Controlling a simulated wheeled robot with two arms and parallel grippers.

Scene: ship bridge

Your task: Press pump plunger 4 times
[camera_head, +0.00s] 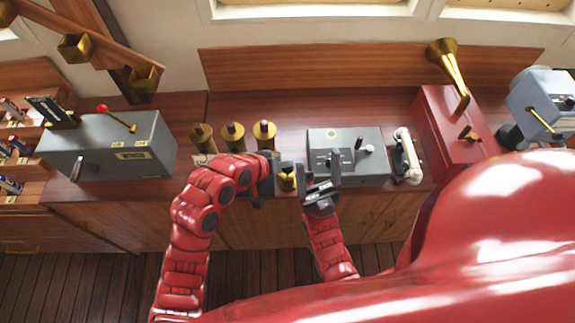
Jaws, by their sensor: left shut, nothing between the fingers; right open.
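A small brass object (287,181) with a darker top stands near the counter's front edge, between my two grippers. It looks like the pump, but its plunger is too small and partly hidden to make out well. My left gripper (265,186) is shut and empty just left of it; my red arm hides part of it, and I cannot tell whether it touches the brass. My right gripper (319,192) is open and empty, to the right of the brass object and in front of a grey control box. Three brass cylinders with brown knobs (234,138) stand behind my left arm.
The grey control box (372,172) with levers, a white telephone handset (407,155) and a red box with a brass horn (436,110) stand to the right. A larger grey lever console (100,146) stands left. The counter's back strip is clear.

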